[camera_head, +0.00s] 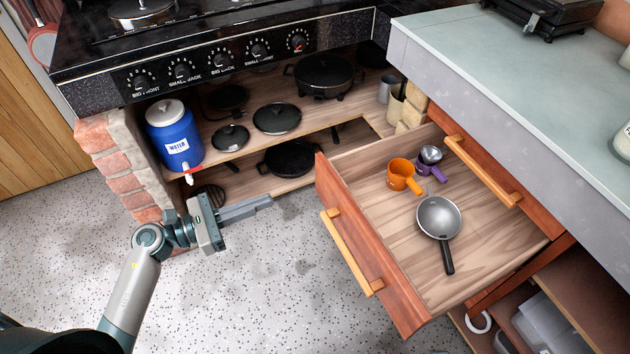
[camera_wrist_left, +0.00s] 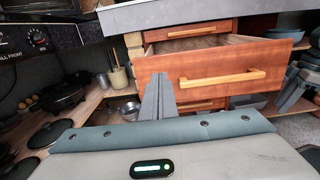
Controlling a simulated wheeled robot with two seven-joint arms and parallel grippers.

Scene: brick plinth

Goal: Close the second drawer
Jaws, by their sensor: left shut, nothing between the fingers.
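The second drawer (camera_head: 375,250) is pulled well out below a shut top drawer (camera_head: 503,180). Its wooden bar handle (camera_head: 350,252) is on the front panel. Inside lie an orange cup (camera_head: 403,176), a purple cup (camera_head: 431,173) and a small grey pan (camera_head: 439,219). My left gripper (camera_head: 268,202) is shut and empty, left of the drawer front and apart from it in the head view. In the left wrist view the shut fingers (camera_wrist_left: 157,98) point toward the left part of the drawer front (camera_wrist_left: 210,76), whose handle (camera_wrist_left: 223,78) shows.
A black stove (camera_head: 220,62) with knobs stands at the back. Wooden shelves under it hold a blue water jug (camera_head: 174,135) and several pans. A grey-green counter (camera_head: 520,62) overhangs the drawers. Speckled floor (camera_head: 250,300) lies free before the drawer.

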